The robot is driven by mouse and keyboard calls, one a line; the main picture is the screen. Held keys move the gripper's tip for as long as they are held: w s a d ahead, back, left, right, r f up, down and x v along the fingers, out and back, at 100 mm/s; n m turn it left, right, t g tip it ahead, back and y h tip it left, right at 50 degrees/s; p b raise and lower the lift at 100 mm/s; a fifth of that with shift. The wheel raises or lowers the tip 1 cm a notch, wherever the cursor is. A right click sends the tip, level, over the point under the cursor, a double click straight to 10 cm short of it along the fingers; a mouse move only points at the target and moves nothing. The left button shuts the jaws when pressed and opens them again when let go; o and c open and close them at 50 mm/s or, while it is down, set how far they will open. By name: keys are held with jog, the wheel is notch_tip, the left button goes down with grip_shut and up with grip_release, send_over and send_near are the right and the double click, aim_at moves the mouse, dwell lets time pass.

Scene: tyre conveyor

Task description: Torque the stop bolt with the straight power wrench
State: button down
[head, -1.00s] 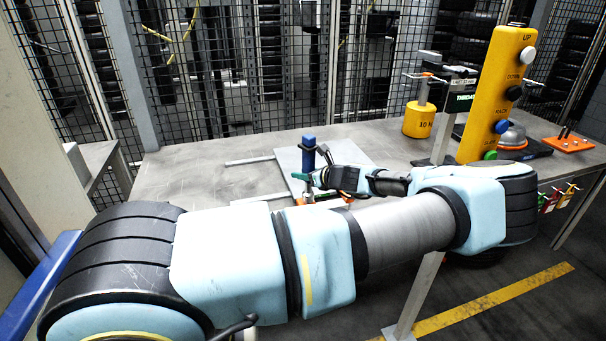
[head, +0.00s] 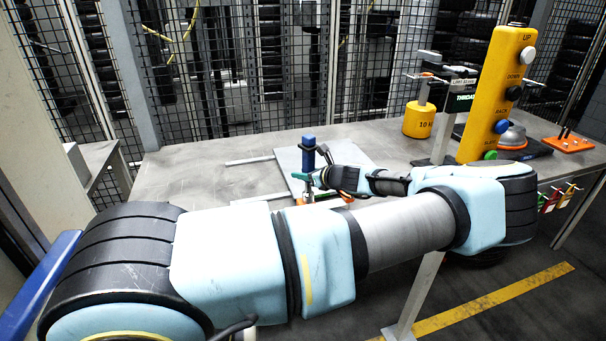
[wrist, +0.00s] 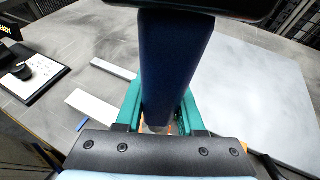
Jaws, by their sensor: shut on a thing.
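The straight power wrench (head: 308,150) stands upright in the head view, with a blue upper body and a dark lower part, over a grey plate on the bench. My gripper (head: 309,178) is shut on it, with green fingers around its body. In the wrist view the dark blue wrench body (wrist: 172,65) fills the middle, between the two green fingers of my gripper (wrist: 160,115). The wrench's lower end is mostly hidden by the fingers and my arm. The stop bolt cannot be made out, so I cannot tell whether the wrench touches it.
The grey bench (head: 215,165) has free room left of the plate (head: 345,157). A yellow button post (head: 497,95) marked UP and DOWN rises at the right. A yellow 10 kg weight (head: 418,121) and an orange block (head: 568,143) stand at the back right. Mesh fencing lies behind.

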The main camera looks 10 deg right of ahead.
aim_at(303, 153)
dwell(0.6)
jog(key=shift+r+p, duration=2.5)
jog(key=shift+r, duration=1.05)
jog(key=s+a+f+n+g+y+b, duration=0.1)
jog(key=s+a+f, duration=0.1)
jog(key=a, duration=0.5)
jog(key=s+a+f+n+g+y+b, duration=0.1)
jog(key=s+a+f+n+b, duration=0.1)
jog(key=s+a, duration=0.3)
jog(key=s+a+f+n+g+y+b, duration=0.1)
jog(key=s+a+f, duration=0.3)
jog(key=a, duration=0.6)
jog(key=shift+s+a+f+n+g+y+b, duration=0.25)
jog(key=shift+n+g+y+b, duration=0.15)
jog(key=shift+n+y+b, duration=0.15)
jog(key=shift+d, duration=0.1)
